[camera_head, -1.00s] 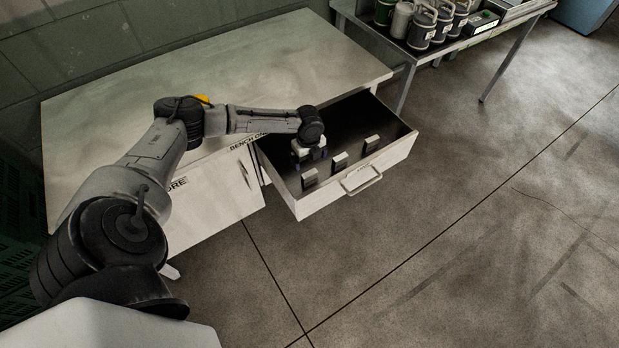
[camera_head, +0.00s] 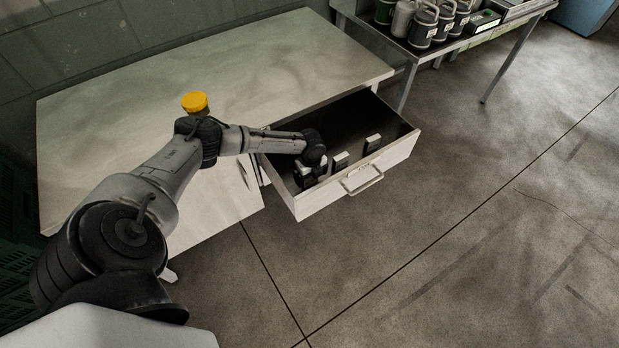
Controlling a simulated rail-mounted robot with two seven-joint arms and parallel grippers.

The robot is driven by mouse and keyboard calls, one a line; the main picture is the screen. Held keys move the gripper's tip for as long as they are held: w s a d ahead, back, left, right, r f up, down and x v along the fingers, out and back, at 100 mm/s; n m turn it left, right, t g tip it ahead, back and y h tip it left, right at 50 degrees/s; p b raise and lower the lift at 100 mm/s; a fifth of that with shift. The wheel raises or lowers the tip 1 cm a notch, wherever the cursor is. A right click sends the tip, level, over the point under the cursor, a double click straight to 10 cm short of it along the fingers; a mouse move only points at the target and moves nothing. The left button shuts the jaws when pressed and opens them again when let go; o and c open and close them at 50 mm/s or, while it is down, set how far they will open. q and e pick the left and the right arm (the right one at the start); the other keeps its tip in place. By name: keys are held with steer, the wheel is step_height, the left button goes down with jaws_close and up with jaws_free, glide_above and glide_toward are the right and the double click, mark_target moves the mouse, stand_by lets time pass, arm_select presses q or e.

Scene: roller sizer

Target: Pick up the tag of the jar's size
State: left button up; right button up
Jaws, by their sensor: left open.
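The drawer (camera_head: 322,203) is pulled open and holds small pale-topped tags standing in a row. The middle tag (camera_head: 340,162) and the right tag (camera_head: 373,143) show clearly. The left tag's place is covered by my left gripper (camera_head: 306,181), which is open and low inside the drawer, pointing down. Whether its fingers are around the left tag or touch it, I cannot tell. A yellow round lid-like thing (camera_head: 194,102) shows above my left arm's elbow, over the bench; its lower part is hidden. Size marks on the tags are too small to read. My right gripper is not in view.
The bench top (camera_head: 240,70) is mostly clear. The drawer's front handle (camera_head: 361,180) sticks out over open floor. A metal table (camera_head: 470,42) at the back right carries several lidded jugs (camera_head: 423,27) and boxes. Green crates (camera_head: 18,230) stand at the far left.

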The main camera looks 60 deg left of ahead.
arm_select(q)
steer(key=c, duration=1)
